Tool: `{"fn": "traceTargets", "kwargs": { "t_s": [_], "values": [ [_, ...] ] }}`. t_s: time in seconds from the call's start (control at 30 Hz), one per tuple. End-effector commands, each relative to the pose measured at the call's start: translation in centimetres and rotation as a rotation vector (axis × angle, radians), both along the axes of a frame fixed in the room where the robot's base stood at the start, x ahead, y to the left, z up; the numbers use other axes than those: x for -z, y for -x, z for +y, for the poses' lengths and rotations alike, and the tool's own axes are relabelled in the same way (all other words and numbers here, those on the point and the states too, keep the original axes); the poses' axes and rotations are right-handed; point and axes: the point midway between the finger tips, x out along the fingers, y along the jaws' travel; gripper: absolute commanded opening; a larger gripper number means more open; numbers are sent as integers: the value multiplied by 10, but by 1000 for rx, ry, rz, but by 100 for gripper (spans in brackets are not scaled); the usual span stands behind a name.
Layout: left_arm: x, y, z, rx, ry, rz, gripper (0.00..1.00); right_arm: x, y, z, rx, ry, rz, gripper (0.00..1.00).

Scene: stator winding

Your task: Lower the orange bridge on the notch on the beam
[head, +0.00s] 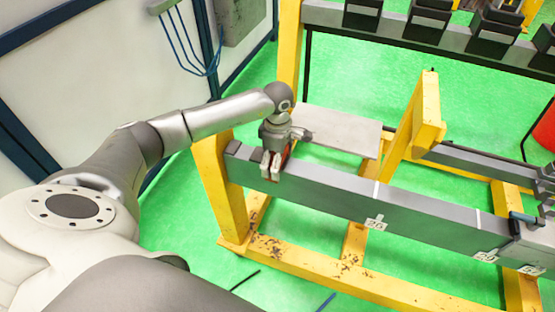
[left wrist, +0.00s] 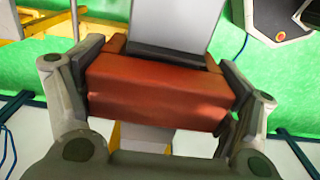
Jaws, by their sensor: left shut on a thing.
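The orange bridge (left wrist: 158,90) is a red-orange block, held between the two fingers of my left gripper (left wrist: 160,95) in the left wrist view. Its two ends reach to either side of the grey beam (left wrist: 175,22). A dark band (left wrist: 165,56) crosses the beam right beside the bridge. In the head view my left gripper (head: 273,166) is over the left end of the long beam (head: 330,191), and its fingers cover most of the bridge. The notch under the bridge is hidden, and I cannot tell whether the bridge touches the beam. My right gripper does not show.
Yellow frame legs (head: 220,190) carry the beam above the green floor. A pale flat plate (head: 340,130) lies behind the beam, and a yellow post (head: 428,105) rises to its right. Number labels (head: 375,223) hang on the beam. A rail with dark blocks (head: 425,20) runs at the back.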

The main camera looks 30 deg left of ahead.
Motion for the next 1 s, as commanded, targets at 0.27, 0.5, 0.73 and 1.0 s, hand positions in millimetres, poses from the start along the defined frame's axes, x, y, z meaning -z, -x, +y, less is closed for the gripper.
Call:
{"fn": "traceTargets", "kwargs": {
  "t_s": [0.27,0.5,0.73,1.0],
  "values": [
    [0,-1,0,-1,-1,-3,55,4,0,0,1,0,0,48],
    [-1,-1,0,0,0,-2,90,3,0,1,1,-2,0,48],
    [-1,-1,0,0,0,-1,100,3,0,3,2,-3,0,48],
    [0,0,0,0,0,0,100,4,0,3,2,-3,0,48]
  ]
}}
